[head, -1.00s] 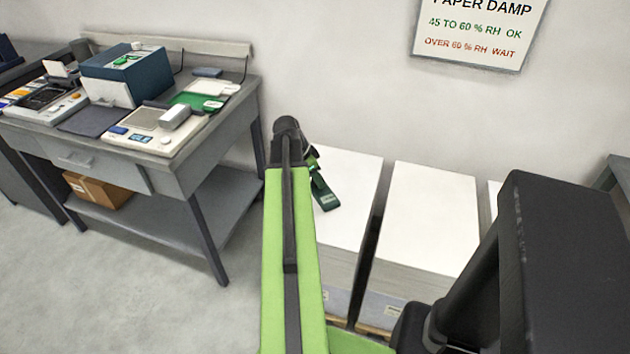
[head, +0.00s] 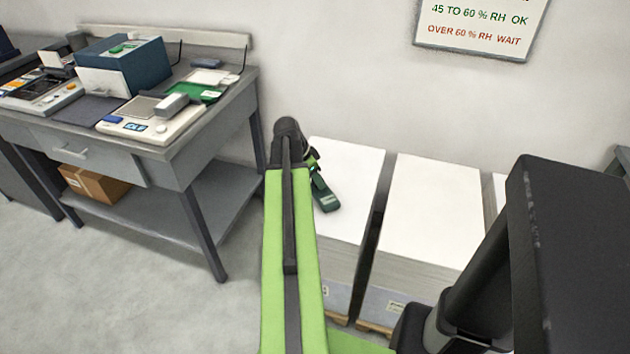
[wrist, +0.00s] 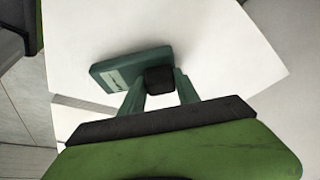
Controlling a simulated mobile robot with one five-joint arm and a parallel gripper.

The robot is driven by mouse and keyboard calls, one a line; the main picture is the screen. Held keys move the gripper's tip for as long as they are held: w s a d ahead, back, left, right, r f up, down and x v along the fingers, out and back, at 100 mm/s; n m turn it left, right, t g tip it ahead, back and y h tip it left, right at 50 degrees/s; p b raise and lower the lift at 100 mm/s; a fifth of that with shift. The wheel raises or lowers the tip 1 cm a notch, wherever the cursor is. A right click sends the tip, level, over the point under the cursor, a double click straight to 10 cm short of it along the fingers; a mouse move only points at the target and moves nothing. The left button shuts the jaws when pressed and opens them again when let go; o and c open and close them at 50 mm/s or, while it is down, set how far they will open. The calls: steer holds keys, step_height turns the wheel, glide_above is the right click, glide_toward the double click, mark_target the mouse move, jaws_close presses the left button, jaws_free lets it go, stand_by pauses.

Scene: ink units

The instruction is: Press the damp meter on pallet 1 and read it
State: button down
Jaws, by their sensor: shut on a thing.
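The damp meter (head: 325,196) is dark green, with a small pale panel that I cannot read. It also shows in the wrist view (wrist: 104,75), with a black block (wrist: 160,80) at its near end. My gripper (wrist: 161,88) is shut on the meter by this block. It also shows in the head view (head: 313,165), partly hidden behind my arm. The meter is over the white top of the left paper stack (head: 345,180); I cannot tell whether it touches. The stack's front label is too small to read, so its pallet number is unclear.
A second paper stack (head: 435,210) stands to the right across a narrow gap. A grey bench (head: 190,165) with a scale (head: 150,118) and a blue box (head: 130,68) stands left. A sign about paper damp (head: 480,28) hangs on the wall. Floor between is clear.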

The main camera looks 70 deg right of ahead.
steer(key=shift+f+b, duration=0.55)
steer(key=shift+b, duration=0.05)
stand_by(1.2)
steer(key=shift+r, duration=0.1)
step_height(320, 180, up, 7)
steer(key=p, duration=0.7)
stand_by(1.1)
